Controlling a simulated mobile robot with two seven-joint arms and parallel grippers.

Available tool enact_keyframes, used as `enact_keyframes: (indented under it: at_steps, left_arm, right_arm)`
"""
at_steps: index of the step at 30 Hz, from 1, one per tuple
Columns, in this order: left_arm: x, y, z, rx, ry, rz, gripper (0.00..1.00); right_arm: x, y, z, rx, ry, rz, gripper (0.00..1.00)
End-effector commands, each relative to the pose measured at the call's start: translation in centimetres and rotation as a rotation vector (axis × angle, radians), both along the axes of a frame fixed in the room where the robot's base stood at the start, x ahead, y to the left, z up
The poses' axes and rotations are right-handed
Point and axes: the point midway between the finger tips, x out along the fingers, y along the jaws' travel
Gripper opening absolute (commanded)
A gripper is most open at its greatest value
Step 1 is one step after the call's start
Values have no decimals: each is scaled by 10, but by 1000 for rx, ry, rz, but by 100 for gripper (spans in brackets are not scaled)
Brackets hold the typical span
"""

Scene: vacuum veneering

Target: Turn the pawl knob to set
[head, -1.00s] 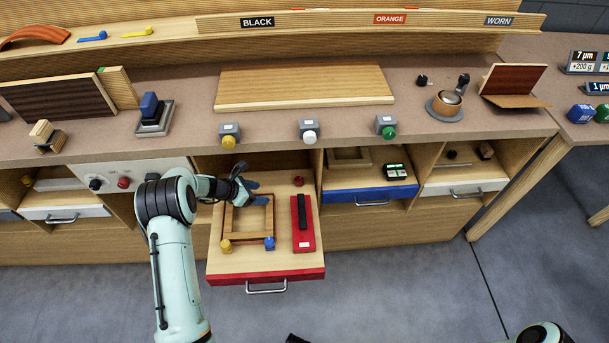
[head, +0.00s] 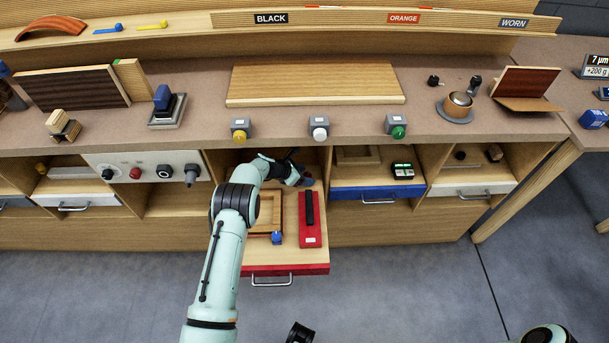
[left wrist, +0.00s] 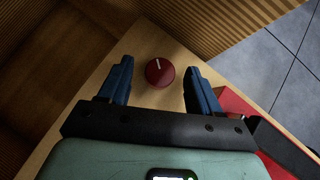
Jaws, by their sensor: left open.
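A dark red round knob (left wrist: 160,72) with a white pointer line shows in the left wrist view. It stands on the wooden floor of a pulled-out drawer with a red front (head: 297,269). My left gripper (head: 305,181) is over the back right part of this drawer in the head view and hides the knob there. In the left wrist view the two blue fingers of my left gripper (left wrist: 158,82) are apart, one on each side of the knob, with gaps between. The white line points nearly up, tilted slightly left.
The drawer also holds a wooden frame (head: 264,232), a blue knob (head: 277,238) and a red block with a black bar (head: 310,232). The worktop edge and three button boxes, including a white one (head: 319,127), are above the drawer.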

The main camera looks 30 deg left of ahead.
Motion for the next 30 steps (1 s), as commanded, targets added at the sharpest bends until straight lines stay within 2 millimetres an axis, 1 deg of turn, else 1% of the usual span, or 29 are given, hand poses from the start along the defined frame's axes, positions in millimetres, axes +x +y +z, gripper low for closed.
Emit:
enact_keyframes:
  at_steps: [10, 11, 12, 14, 15, 16, 20, 23, 26, 30]
  left_arm:
    - [3, -2, -3, -1, -1, 0, 64]
    - [3, -2, -3, -1, -1, 0, 60]
    - [3, -2, -3, -1, -1, 0, 47]
    - [3, -2, -3, -1, -1, 0, 28]
    - [3, -2, -3, -1, -1, 0, 15]
    - [3, -2, -3, -1, -1, 0, 7]
    - [3, -1, -3, 0, -1, -4, 7]
    - [4, -1, -4, -1, -7, -33, 7]
    - [5, 0, -6, 0, -9, -95, 7]
    - [6, 0, -8, -2, -10, -189, 7]
  right_arm:
    - [0, 0, 0, 0, 0, 0, 64]
    - [0, 0, 0, 0, 0, 0, 64]
    - [0, 0, 0, 0, 0, 0, 64]
    - [0, 0, 0, 0, 0, 0, 64]
    - [0, 0, 0, 0, 0, 0, 64]
    - [0, 0, 0, 0, 0, 0, 64]
    - [0, 0, -1, 0, 0, 0, 64]
    - [-1, 0, -6, 0, 0, 0, 64]
    - [-2, 0, -15, 0, -1, -1, 64]
    - [1, 0, -37, -4, -20, -6, 64]
